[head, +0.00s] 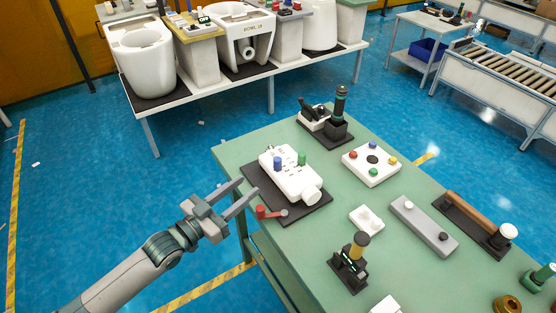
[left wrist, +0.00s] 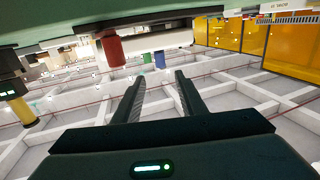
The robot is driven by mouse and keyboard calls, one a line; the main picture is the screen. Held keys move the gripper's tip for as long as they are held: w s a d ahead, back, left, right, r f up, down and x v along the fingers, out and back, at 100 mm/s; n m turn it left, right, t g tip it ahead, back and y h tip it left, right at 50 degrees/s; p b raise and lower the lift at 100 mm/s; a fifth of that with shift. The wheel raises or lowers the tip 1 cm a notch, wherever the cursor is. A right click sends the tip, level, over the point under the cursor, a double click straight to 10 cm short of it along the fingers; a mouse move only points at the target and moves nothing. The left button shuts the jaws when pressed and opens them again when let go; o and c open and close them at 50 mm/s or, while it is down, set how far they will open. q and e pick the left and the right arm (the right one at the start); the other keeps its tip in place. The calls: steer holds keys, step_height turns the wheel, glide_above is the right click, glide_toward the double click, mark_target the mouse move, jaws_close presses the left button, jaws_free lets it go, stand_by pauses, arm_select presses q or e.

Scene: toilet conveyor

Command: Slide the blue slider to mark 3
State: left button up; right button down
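The blue slider (head: 277,164) is a small blue knob on top of a white box-shaped unit (head: 286,181), with a green knob (head: 301,158) to its right. The unit sits on a dark mat at the near left of the green table. The mark numbers are too small to read. My left gripper (head: 248,194) is open and empty, to the left of the unit near the table's edge. In the left wrist view the open fingers (left wrist: 159,88) point toward the blue knob (left wrist: 159,60), with a gap between. My right gripper does not show.
A red crank handle (head: 268,212) sticks out at the unit's near left corner, close to my left gripper. Other fixtures stand on the green table (head: 318,243), among them a white plate with coloured buttons (head: 371,164). Open blue floor lies left of the table.

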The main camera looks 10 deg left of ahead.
mark_target(275, 164)
arm_select(q)
steer(key=p+x, duration=0.3)
steer(key=x, duration=0.9)
steer(key=shift+w+d, duration=0.15)
steer(key=shift+w, duration=0.15)
steer(key=shift+x, duration=0.75)
